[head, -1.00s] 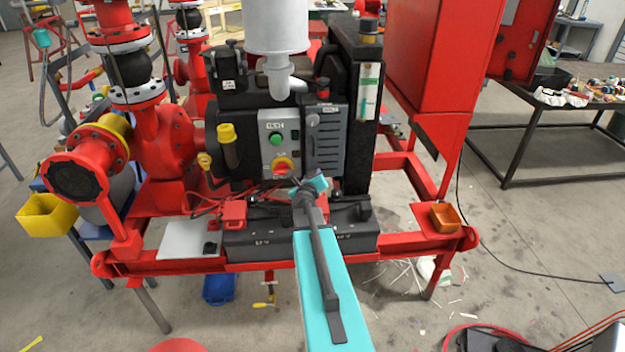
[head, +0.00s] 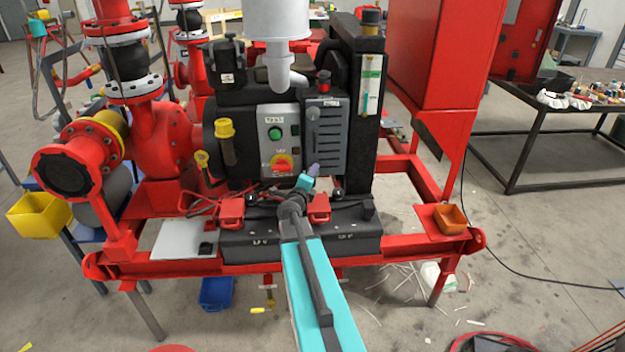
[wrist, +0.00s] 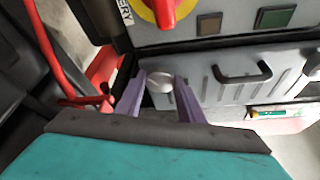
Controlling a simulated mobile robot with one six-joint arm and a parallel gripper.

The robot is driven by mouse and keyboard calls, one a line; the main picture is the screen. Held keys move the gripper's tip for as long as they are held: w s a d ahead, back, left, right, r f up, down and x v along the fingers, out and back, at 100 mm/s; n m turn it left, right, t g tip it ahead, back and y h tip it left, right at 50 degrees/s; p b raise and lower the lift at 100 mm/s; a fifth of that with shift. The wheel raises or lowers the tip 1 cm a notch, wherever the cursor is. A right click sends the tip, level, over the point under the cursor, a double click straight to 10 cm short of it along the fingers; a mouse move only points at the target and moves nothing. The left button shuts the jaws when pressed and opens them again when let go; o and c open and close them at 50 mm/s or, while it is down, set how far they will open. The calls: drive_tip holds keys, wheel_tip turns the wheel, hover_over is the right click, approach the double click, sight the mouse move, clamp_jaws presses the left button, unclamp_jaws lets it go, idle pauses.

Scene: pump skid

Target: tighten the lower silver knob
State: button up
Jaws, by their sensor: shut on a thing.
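A round silver knob (wrist: 160,83) with a slot-like line across its face sits between the two purple fingers of my gripper (wrist: 161,86) in the wrist view. The fingers are shut on its sides. In the head view my gripper (head: 313,170) reaches the lower part of the grey louvred cover (head: 326,140), right of the red-and-yellow switch (head: 282,163). The knob in its jaws is hidden or too small to make out there. Another small pale knob (head: 312,113) shows higher on the same cover.
The switch also shows close above my fingers in the wrist view (wrist: 165,12). A black handle (wrist: 243,73) stands out from the cover to the right. Red clamps and cables (head: 232,208) lie on the black battery boxes (head: 250,238) below. An orange bin (head: 450,218) sits at the skid's right.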

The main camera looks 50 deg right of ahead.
idle(0.5)
drive_tip(key=o, duration=1.1)
drive_tip(key=shift+c, duration=0.2)
drive_tip(key=p+v, duration=0.9)
drive_tip(key=v, duration=0.4)
drive_tip(key=shift+s+a+n, duration=0.15)
drive_tip(key=shift+a+n, duration=0.1)
drive_tip(key=shift+n, duration=0.05)
drive_tip(key=shift+a+f, duration=0.1)
drive_tip(key=shift+f, duration=0.05)
idle(0.5)
